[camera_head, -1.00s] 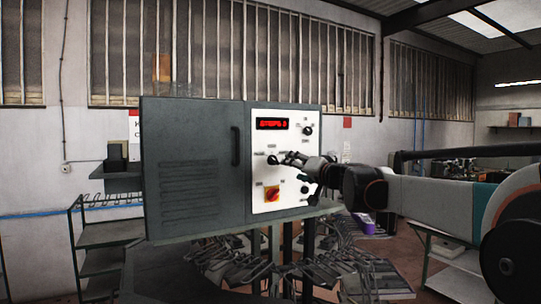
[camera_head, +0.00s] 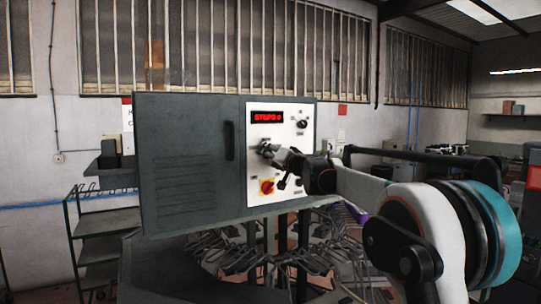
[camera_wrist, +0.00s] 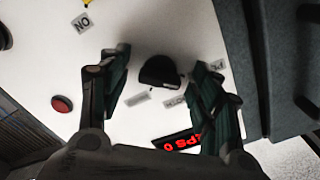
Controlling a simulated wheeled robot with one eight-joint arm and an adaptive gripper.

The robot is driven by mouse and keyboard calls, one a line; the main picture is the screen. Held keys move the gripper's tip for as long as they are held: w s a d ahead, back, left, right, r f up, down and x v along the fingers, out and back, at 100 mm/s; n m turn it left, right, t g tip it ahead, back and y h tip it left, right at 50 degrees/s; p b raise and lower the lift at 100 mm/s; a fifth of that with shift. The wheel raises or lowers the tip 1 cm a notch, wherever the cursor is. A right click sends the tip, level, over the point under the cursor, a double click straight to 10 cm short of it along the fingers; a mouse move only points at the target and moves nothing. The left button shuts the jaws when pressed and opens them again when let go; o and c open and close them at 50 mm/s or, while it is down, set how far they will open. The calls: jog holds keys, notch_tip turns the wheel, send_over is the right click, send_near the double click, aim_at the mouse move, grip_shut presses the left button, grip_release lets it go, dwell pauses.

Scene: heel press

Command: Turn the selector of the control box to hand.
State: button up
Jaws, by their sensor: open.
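The control box (camera_head: 185,160) is a dark grey cabinet with a white panel (camera_head: 289,145) on its right side. In the wrist view, my gripper (camera_wrist: 162,64) is open, with one finger on each side of a black knob (camera_wrist: 160,76), apparently the selector. I see gaps between knob and fingers. Small labels surround the knob, too blurred to read for certain.
A red display (camera_head: 267,117) reads "STEPS 0". A shelf rack (camera_head: 100,250) stands left.

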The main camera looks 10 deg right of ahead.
jog(key=shift+w, duration=0.2)
jog(key=c, duration=1.1)
jog(key=shift+o, duration=0.2)
jog(key=shift+a+m, duration=0.1)
jog(key=shift+m, duration=0.2)
jog(key=shift+r+m+b, duration=0.2)
jog(key=shift+m+b, duration=0.65)
jog(key=shift+m, duration=4)
jog(key=shift+r+m+b, duration=0.15)
jog(key=shift+m+b, duration=0.65)
jog(key=shift+m, duration=4.05)
